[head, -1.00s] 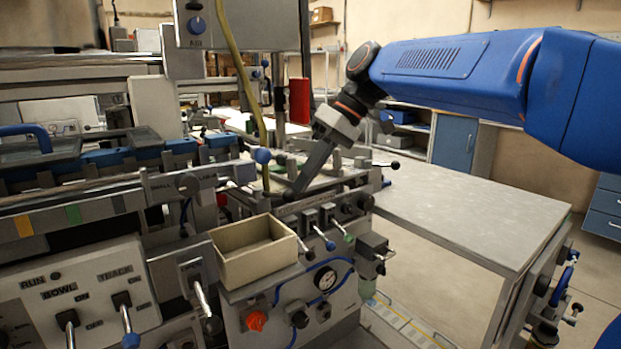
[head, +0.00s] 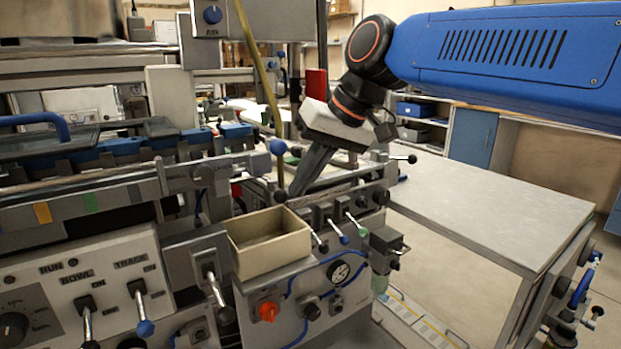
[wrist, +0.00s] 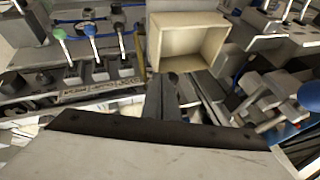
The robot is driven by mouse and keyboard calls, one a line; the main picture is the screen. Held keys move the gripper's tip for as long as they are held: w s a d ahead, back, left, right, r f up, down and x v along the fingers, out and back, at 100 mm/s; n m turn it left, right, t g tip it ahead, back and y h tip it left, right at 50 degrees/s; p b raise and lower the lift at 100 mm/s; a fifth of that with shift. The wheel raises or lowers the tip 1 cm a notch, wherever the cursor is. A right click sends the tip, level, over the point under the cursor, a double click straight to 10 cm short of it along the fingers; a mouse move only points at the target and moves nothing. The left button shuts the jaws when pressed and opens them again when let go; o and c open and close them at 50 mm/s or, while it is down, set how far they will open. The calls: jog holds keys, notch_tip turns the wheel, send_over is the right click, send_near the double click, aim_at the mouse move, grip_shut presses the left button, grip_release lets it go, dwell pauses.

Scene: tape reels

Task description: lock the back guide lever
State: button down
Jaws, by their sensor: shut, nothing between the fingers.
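My gripper (head: 296,192) points down and left over the machine's rail beside the cream box in the head view. Its dark fingers (wrist: 162,98) are together and empty in the wrist view. A row of small levers stands right of the box: one with a dark tip (head: 320,244), one with a blue tip (head: 343,239) and one with a green tip (head: 362,231). The blue-tipped (wrist: 91,30) and green-tipped (wrist: 60,36) levers also show in the wrist view. A black-knobbed lever (head: 411,159) sticks out farther back. I cannot tell which is the back guide lever.
The open cream box (head: 288,257) stands close to my gripper; it also shows in the wrist view (wrist: 186,62). A yellow hose (head: 258,85) hangs behind the box. A blue ball knob (head: 278,147) is left of my gripper. The grey table (head: 500,210) is clear.

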jog(key=shift+s+a, duration=0.5)
jog(key=shift+a, duration=0.2)
jog(key=shift+s+a, duration=0.5)
jog(key=shift+a, duration=0.15)
